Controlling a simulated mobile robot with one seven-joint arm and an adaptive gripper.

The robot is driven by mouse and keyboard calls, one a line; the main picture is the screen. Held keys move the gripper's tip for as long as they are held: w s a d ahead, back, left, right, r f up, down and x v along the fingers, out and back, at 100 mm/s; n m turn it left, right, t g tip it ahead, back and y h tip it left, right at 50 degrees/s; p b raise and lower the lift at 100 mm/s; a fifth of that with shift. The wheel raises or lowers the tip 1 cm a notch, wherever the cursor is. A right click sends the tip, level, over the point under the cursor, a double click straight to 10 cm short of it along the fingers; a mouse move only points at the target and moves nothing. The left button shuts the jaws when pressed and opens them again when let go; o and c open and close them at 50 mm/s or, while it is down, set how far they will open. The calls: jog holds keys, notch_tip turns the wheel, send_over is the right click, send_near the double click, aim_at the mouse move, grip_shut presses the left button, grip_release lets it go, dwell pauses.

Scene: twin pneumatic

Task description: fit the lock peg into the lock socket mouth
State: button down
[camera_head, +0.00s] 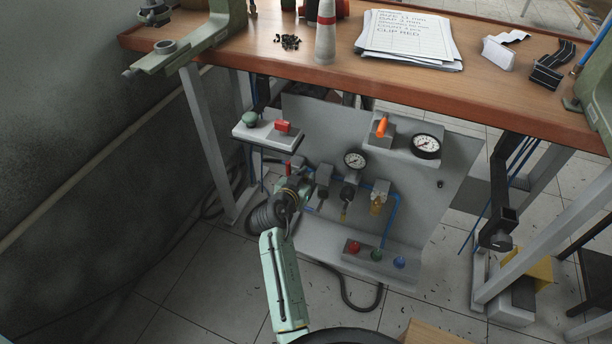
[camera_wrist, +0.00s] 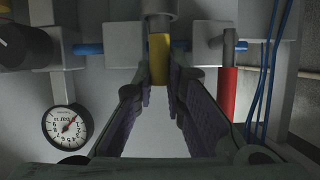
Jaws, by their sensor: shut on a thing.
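My gripper (camera_head: 297,184) is at the left end of the pipe row on the grey panel (camera_head: 429,212). In the wrist view, the fingertips of my gripper (camera_wrist: 160,88) close around a yellow cylinder (camera_wrist: 158,58), whose far end meets a grey round collar (camera_wrist: 159,9). My arm hides this cylinder in the head view. I cannot tell whether it is the lock peg, or whether the collar is the socket mouth. A red handle on a grey rod (camera_wrist: 228,92) is right of the fingers in the wrist view, apart from them.
The wooden bench (camera_head: 484,82) overhangs the panel. A gauge (camera_head: 355,159) is right of my gripper; a gauge also shows in the wrist view (camera_wrist: 67,126). A box with red, green and blue buttons (camera_head: 376,254) sits low on the panel. Dark hoses (camera_head: 350,299) lie below.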

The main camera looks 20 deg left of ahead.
jog(key=shift+f, duration=0.15)
jog(key=c, duration=1.6)
grip_release()
jog(key=shift+c, duration=0.2)
jog(key=shift+s+r, duration=0.2)
jog(key=shift+r, duration=0.05)
jog(key=b+v, duration=0.1)
jog(key=v, duration=1)
jog(key=shift+s+b, duration=0.35)
